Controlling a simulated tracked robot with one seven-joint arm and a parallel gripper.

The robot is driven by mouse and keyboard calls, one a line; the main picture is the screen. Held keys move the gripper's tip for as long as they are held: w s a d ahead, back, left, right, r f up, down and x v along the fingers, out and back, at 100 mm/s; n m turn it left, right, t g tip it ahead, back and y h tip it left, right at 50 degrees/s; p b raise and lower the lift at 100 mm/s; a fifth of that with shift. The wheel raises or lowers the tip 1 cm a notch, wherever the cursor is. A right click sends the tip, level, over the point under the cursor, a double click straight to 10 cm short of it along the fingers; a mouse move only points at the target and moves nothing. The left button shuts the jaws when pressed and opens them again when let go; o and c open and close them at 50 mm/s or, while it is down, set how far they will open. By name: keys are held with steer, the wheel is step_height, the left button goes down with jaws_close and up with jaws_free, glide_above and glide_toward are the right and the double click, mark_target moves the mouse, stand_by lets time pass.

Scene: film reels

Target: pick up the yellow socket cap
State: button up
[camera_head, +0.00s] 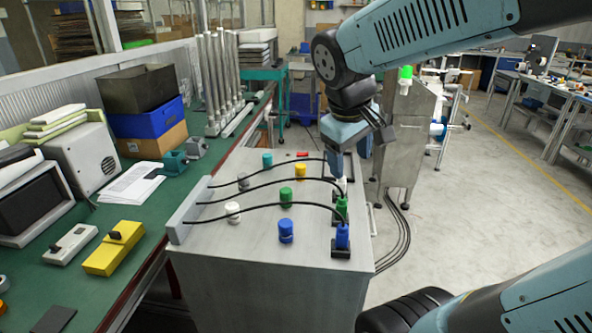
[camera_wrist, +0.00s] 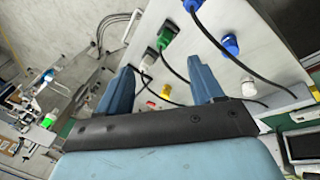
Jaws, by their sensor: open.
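The yellow socket cap (camera_head: 300,171) stands upright on the grey bench top (camera_head: 210,255), among other coloured caps. It also shows in the wrist view (camera_wrist: 167,91), low between my two blue fingers and apart from them. My gripper (camera_head: 339,168) is above the right side of the bench, to the right of the yellow cap, near the white plug. In the wrist view my gripper (camera_wrist: 160,63) is open, with nothing held between the fingers.
Teal (camera_head: 267,160), green (camera_head: 286,196), blue (camera_head: 286,230) and white (camera_head: 233,211) caps stand around it. Black cables arch over the bench from a grey block (camera_head: 182,217) to white, green (camera_head: 341,207) and blue (camera_head: 342,237) plugs. A red piece (camera_head: 302,154) lies behind.

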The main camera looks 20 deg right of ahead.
steer(key=w+f+n+g+h, duration=0.2)
steer(key=w+n+h, duration=0.1)
steer(key=w+n, duration=0.3)
steer(key=n+t+h, duration=0.4)
steer(key=n+h, duration=0.3)
steer(key=n, duration=0.5)
glide_toward(304, 169)
steer(key=shift+w+a+r, duration=0.2)
steer(key=shift+a, duration=0.25)
steer(key=shift+w+a+r, duration=0.2)
steer(key=shift+w+a, duration=0.05)
steer(key=shift+a, duration=0.2)
steer(key=shift+w+a+f, duration=0.25)
steer(key=shift+w+f, duration=0.1)
steer(key=shift+f, duration=0.05)
steer(key=x, duration=0.8)
steer(key=shift+w+d+f, duration=0.1)
steer(key=shift+w+d, duration=0.05)
steer(key=shift+s+x, duration=0.15)
steer(key=shift+x, duration=1.15)
steer(key=shift+s+x, duration=0.2)
steer(key=shift+x, duration=1.1)
steer(key=c, duration=1)
